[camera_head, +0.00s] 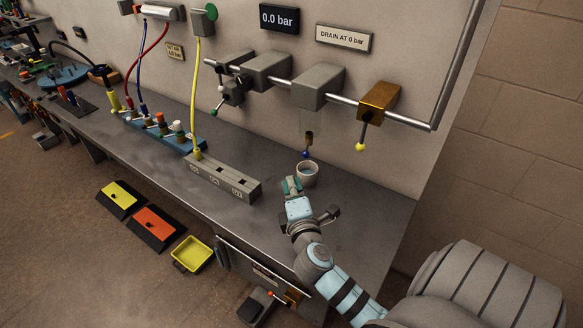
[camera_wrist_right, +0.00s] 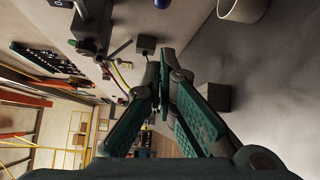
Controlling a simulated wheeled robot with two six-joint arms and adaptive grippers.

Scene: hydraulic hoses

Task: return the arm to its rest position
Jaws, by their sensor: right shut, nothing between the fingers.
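My right gripper (camera_head: 291,185) is above the grey workbench (camera_head: 345,225), just left of and near a white cup (camera_head: 307,174). In the right wrist view its green-padded fingers (camera_wrist_right: 163,85) are drawn together with nothing held between them. The white cup also shows at the top right of that view (camera_wrist_right: 242,8), apart from the fingers. My right arm reaches in from the lower right of the head view. My left arm and gripper are not in view.
A grey slotted block (camera_head: 222,178) lies left of my gripper. A blue hose rack (camera_head: 165,132) stands farther left. A pipe with valve blocks (camera_head: 318,86) runs along the wall above, with a blue-tipped part (camera_head: 307,150) hanging over the cup. A yellow bin (camera_head: 192,254) is on the floor.

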